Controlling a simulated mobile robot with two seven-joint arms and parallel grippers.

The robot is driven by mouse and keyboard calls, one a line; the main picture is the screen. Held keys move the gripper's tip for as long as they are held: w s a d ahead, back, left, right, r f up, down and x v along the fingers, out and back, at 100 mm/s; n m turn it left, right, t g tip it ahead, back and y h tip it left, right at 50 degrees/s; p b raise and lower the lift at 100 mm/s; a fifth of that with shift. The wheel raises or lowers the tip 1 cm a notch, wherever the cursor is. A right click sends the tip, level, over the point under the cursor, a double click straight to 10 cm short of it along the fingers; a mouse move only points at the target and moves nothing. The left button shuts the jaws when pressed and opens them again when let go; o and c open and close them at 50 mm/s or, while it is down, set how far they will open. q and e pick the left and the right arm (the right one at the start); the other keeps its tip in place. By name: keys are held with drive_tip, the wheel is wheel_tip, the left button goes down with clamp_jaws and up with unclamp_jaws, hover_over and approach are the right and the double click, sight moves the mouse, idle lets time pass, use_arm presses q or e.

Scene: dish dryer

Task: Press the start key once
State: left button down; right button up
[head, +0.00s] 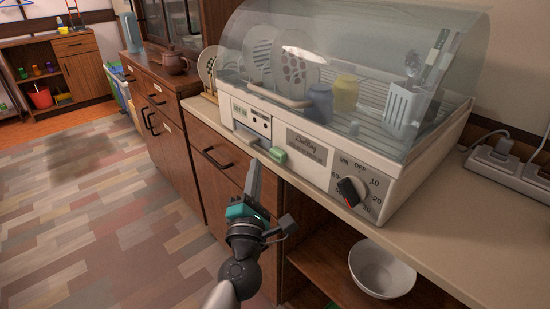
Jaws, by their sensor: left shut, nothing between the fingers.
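The dish dryer (335,160) stands on the counter with its clear curved lid (350,50) down. A green key (278,155), which looks like the start key, sits at the lower front edge of its panel. My left gripper (255,165) is shut and empty. In the picture its fingertips are just left of the green key, with a small gap between them; the exact depth is hard to tell. My right gripper is not in view.
A dial with a red mark (352,191) is on the panel's right. A white bowl (382,270) sits on the shelf below. A power strip (510,170) lies at right. The floor at left is clear.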

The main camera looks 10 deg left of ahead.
sight(274, 154)
use_arm(q)
drive_tip(key=shift+w+d, duration=0.7)
drive_tip(key=shift+w, duration=0.2)
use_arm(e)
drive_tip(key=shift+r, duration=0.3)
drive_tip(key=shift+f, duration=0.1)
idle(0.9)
use_arm(q)
drive_tip(key=shift+w, duration=0.1)
drive_tip(key=shift+w+d, duration=0.25)
drive_tip(key=shift+w+d, duration=0.55)
drive_tip(key=shift+w, duration=0.1)
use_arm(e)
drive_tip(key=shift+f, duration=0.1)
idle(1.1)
use_arm(q)
drive_tip(key=shift+s, duration=0.1)
drive_tip(key=shift+s+a, duration=0.8)
drive_tip(key=shift+s, duration=0.15)
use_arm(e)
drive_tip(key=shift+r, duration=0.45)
